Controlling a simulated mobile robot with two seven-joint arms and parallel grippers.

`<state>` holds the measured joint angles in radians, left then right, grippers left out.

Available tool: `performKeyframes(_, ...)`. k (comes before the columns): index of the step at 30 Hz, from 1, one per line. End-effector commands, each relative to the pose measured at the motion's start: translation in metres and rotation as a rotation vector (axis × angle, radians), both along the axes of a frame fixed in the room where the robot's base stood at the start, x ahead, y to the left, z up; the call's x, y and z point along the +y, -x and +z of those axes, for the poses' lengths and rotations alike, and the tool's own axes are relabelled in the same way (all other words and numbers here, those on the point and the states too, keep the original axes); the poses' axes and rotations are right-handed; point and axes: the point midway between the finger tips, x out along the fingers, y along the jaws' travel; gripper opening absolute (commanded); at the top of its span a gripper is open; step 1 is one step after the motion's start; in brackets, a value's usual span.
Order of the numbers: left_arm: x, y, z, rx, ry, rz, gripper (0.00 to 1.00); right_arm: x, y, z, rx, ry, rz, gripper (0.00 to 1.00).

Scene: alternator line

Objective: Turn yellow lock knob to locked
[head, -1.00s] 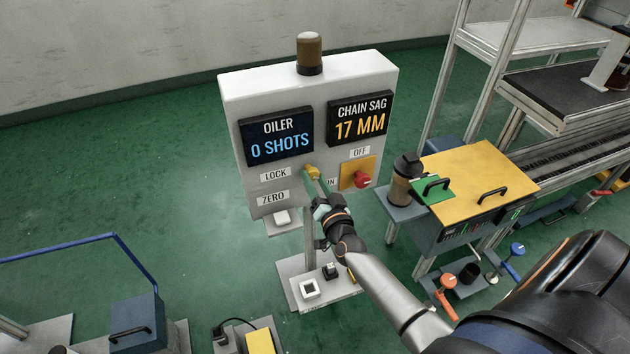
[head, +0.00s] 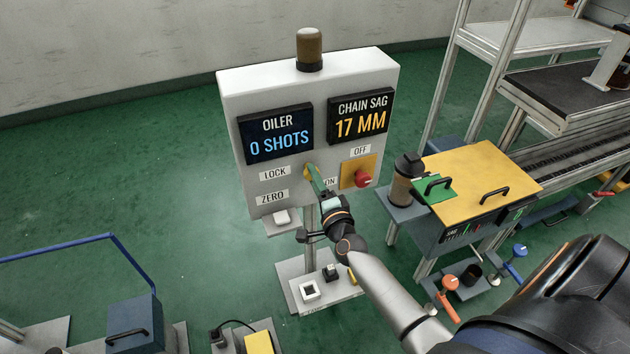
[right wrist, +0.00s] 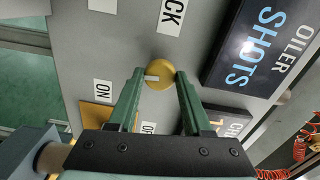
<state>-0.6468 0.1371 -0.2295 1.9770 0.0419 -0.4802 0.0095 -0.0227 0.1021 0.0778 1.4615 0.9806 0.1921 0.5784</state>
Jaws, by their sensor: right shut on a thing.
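The yellow lock knob (head: 309,170) is on the front of the white control box (head: 240,105), to the right of the LOCK label (head: 275,173). In the right wrist view the round knob (right wrist: 161,76) has a white mark on the side facing picture left. My right gripper (head: 314,178) is at the knob, its green fingers either side of it. In the right wrist view the right gripper (right wrist: 160,78) is shut on the knob, and the fingertips flank it. The fingers and wrist hide part of the knob in the head view. My left gripper is not in view.
A red knob (head: 362,179) on a yellow plate is close to the right of my gripper, below the OFF label. A ZERO label (head: 272,197) is lower left. Below stands a pedestal base (head: 330,290) with buttons. A yellow-topped bench (head: 470,165) is at the right.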

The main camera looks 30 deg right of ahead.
Motion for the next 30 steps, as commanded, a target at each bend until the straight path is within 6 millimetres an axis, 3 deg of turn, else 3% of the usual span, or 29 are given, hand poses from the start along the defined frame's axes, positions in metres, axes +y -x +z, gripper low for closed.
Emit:
performKeyframes(10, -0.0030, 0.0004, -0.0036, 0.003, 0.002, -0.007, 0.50, 0.0003, 0.0002, -0.0008, -0.027, -0.123, 0.001, 0.00)
performKeyframes(25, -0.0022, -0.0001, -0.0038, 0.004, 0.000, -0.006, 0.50, 0.0003, 0.0002, -0.0005, -0.032, -0.140, 0.000, 0.00)
performKeyframes(26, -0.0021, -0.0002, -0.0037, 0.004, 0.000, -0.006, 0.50, 0.0003, 0.0002, -0.0005, -0.032, -0.140, 0.000, 0.51)
performKeyframes(30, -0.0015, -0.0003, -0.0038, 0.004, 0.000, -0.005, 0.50, 0.0002, 0.0002, -0.0005, -0.032, -0.139, 0.000, 0.66)
